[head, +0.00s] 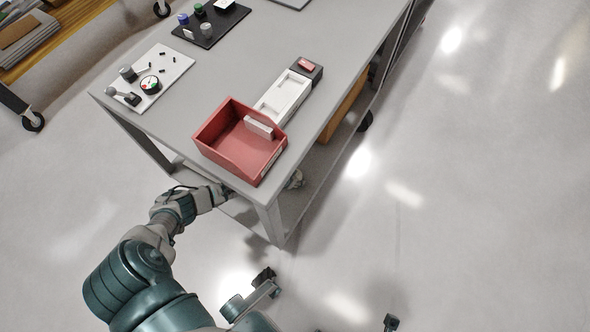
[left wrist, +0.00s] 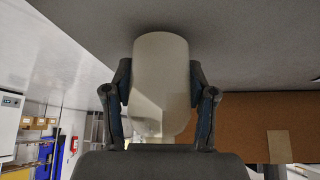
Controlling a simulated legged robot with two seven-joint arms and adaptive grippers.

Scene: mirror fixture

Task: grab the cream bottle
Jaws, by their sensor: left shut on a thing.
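The cream bottle (left wrist: 160,75) fills the middle of the left wrist view, between the two dark fingers of my left gripper (left wrist: 160,92). The fingers press on its two sides, and the gripper is shut on it. One end of the bottle meets or lies very near a grey surface at the top of that view; I cannot tell if they touch. In the head view my left arm reaches under the table's front edge, and the tabletop and leg hide most of the gripper.
The grey table (head: 225,75) has a lower shelf and a front leg close to my arm. On top are a red bin (head: 225,150) holding a pale block, a white tray (head: 284,96), a white board (head: 165,68) and a black board (head: 212,32). The floor at right is clear.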

